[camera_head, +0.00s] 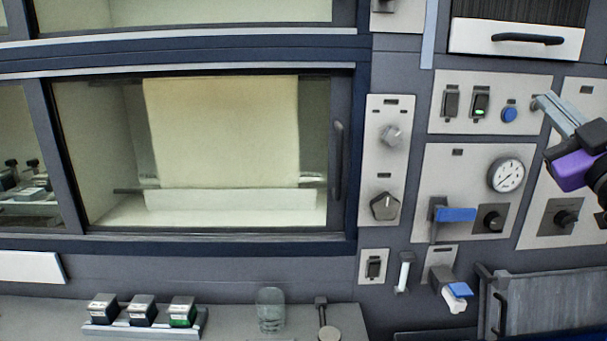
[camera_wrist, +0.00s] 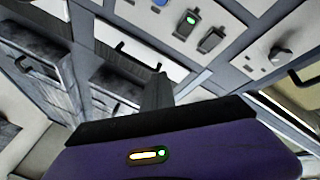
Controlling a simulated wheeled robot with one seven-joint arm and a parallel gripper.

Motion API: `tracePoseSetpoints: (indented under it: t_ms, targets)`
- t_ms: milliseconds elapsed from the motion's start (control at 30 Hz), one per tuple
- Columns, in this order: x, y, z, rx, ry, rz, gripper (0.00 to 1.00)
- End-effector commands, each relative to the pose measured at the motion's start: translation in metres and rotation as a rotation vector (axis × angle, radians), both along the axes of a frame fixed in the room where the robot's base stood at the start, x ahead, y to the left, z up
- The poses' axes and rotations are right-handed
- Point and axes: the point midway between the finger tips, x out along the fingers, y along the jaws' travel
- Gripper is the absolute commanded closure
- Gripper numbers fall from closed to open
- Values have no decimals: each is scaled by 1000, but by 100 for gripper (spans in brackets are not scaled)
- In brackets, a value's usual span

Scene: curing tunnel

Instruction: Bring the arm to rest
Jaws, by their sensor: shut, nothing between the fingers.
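My gripper (camera_head: 541,103) is at the right edge of the head view, with grey fingers and a purple and black body. Its fingers are shut and empty. They point up and left, in front of the control panel, just right of the blue button (camera_head: 509,114); I cannot tell whether they touch the panel. In the wrist view the dark fingers (camera_wrist: 157,88) stick up past the purple housing, with nothing held.
The tunnel's glass door (camera_head: 235,150) is closed, with a pale sheet behind it. Right of it are knobs, a gauge (camera_head: 506,175), a blue-handled lever (camera_head: 455,214) and a green-lit switch (camera_head: 480,105). A glass (camera_head: 270,310) and several small boxes stand on the lower ledge.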

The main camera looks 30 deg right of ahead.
Motion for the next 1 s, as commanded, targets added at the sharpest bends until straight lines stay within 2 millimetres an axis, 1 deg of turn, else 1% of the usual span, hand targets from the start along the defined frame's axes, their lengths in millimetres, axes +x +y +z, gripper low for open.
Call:
tracePoseSetpoints:
  t_ms: [33, 167, 200, 267, 300, 467, 600, 767, 800, 867, 1000]
  targets:
    - [6, 3, -17, 54, -45, 27, 100]
    - [14, 14, -55, 171, -166, 85, 100]
    - [17, 20, -68, 206, -195, 103, 100]
    - [20, 28, -87, 255, -235, 127, 100]
    - [22, 35, -100, 286, -257, 143, 100]
    - [29, 67, -154, 405, -315, 204, 100]
    - [29, 103, -201, 499, -332, 254, 100]
    - [23, 149, -251, 595, -314, 312, 100]
    - [20, 161, -263, 617, -305, 327, 100]
    - [14, 180, -281, 648, -285, 349, 100]
    - [-3, 224, -319, 718, -218, 403, 100]
